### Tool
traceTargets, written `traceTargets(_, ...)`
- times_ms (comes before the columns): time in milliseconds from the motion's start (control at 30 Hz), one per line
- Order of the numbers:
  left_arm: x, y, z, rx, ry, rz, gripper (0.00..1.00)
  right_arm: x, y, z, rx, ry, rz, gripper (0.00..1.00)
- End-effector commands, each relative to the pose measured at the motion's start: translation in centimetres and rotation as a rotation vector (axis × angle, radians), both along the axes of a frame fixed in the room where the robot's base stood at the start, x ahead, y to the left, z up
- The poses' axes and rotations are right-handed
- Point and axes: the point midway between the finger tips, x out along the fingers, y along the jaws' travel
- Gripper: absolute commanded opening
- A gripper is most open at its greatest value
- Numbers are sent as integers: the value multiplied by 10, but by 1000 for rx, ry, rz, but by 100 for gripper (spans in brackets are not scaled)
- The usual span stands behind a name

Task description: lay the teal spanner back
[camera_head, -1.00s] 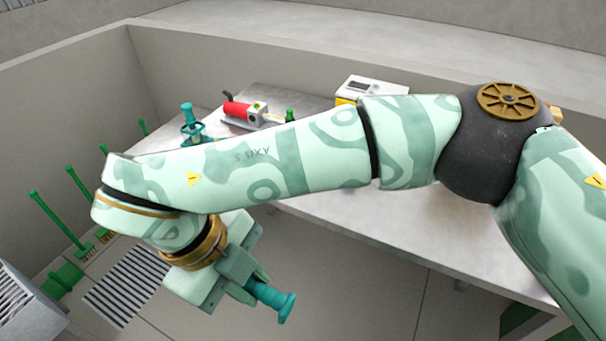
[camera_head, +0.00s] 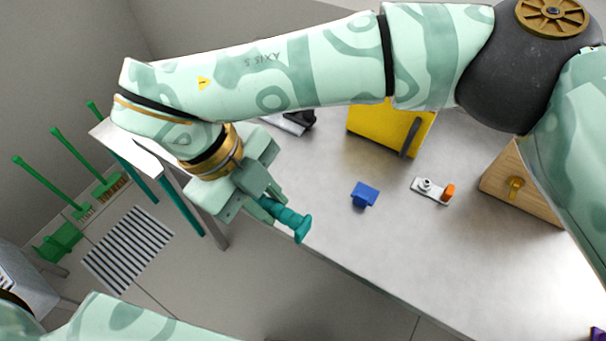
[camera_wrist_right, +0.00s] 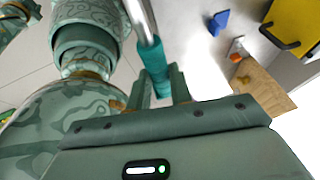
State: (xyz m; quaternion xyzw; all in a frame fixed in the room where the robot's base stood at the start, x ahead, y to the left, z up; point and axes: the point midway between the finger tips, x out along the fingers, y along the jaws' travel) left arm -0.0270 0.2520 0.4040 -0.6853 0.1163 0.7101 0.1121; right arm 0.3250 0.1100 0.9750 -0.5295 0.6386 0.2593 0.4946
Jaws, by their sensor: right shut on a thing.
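My right gripper (camera_head: 266,203) is shut on the teal spanner (camera_head: 292,221), whose ribbed teal end sticks out past the jaws towards the lower right. It is in front of the near left edge of the grey table (camera_head: 330,235); its exact height cannot be told. In the right wrist view, the spanner's teal grip (camera_wrist_right: 155,62) sits between the two fingers of the right gripper (camera_wrist_right: 160,90), with a silver shaft running up from it. The rest of the spanner is hidden by the gripper. My left gripper is out of view.
On the table are a blue holder (camera_head: 365,195), a yellow box (camera_head: 392,122), a small white plate with an orange knob (camera_head: 432,190) and a wooden box (camera_head: 522,183). Table space around the blue holder is clear. Green brooms (camera_head: 95,170) and a striped mat (camera_head: 127,250) are at left.

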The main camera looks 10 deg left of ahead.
Motion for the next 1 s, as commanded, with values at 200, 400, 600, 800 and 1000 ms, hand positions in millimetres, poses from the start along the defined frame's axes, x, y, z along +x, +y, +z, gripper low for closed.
traceTargets(200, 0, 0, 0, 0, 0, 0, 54, 0, 0, 0, 0, -1, 0, 0)
traceTargets(400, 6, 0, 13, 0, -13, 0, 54, 13, -14, -3, -5, -10, 4, 0)
traceTargets(600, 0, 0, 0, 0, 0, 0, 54, 51, -58, -38, 0, 4, -3, 0)
traceTargets(800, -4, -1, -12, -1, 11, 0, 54, 77, -87, -76, 0, 5, -1, 0)
traceTargets(1000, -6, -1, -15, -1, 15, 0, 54, 88, -99, -92, 0, 1, 1, 0)
